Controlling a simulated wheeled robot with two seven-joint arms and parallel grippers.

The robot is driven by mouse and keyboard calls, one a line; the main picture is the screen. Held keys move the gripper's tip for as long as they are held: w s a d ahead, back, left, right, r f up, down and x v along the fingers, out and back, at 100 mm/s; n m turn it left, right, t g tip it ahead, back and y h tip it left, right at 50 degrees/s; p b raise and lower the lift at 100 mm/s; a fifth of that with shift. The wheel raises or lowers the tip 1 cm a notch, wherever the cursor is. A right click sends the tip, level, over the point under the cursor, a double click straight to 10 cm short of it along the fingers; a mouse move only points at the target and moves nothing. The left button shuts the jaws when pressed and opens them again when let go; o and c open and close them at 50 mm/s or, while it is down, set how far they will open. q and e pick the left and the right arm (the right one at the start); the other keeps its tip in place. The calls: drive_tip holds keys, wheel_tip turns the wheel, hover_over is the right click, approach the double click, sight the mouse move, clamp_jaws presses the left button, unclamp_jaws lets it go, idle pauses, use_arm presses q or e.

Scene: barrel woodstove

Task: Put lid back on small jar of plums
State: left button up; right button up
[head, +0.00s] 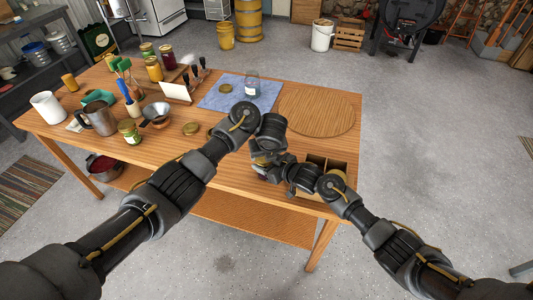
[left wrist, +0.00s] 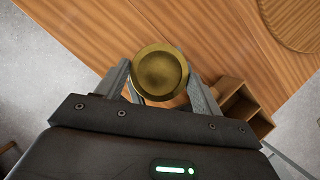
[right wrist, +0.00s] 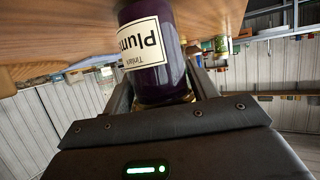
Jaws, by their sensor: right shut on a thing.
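A small jar labelled "Plums" (right wrist: 147,50), with dark purple contents, stands between the fingers of my right gripper (right wrist: 161,86), which is shut on it. That view is upside down, and a gold sliver shows at the jar's top end. In the left wrist view a round gold lid (left wrist: 160,74) sits between the fingertips of my left gripper (left wrist: 160,70), seen face on. Whether those fingers press on it is unclear. In the head view both grippers meet above the table's near right part, and the jar is mostly hidden by them. Lid seating on the jar cannot be judged.
The wooden table (head: 225,170) carries a round board (head: 317,113) and a blue cloth (head: 212,100) with a glass jar (head: 252,84). A divided wooden box (head: 338,165) is beside my right gripper. Loose gold lids (head: 190,128), a funnel (head: 157,113) and several jars are left.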

use_arm(q)
drive_tip(key=shift+s+a+f, duration=0.15)
drive_tip(key=shift+a+f, duration=0.15)
drive_tip(key=shift+f, duration=0.2)
use_arm(e)
drive_tip(key=shift+s+a+r, duration=0.1)
drive_tip(key=shift+a+r, duration=0.3)
drive_tip(key=shift+a, duration=0.1)
use_arm(q)
drive_tip(key=shift+d+v, duration=0.15)
drive_tip(key=shift+v, duration=0.65)
drive_tip(key=shift+d+v, duration=0.1)
drive_tip(key=shift+v, duration=0.7)
use_arm(e)
drive_tip(key=shift+w+f, duration=0.1)
drive_tip(key=shift+w, duration=0.1)
use_arm(q)
drive_tip(key=shift+s+r, duration=0.15)
drive_tip(key=shift+r, duration=0.45)
use_arm(e)
drive_tip(key=shift+s+d, duration=0.1)
drive_tip(key=shift+d, duration=0.2)
use_arm(q)
drive_tip(key=shift+c, duration=0.3)
use_arm(e)
drive_tip(key=shift+f, duration=0.1)
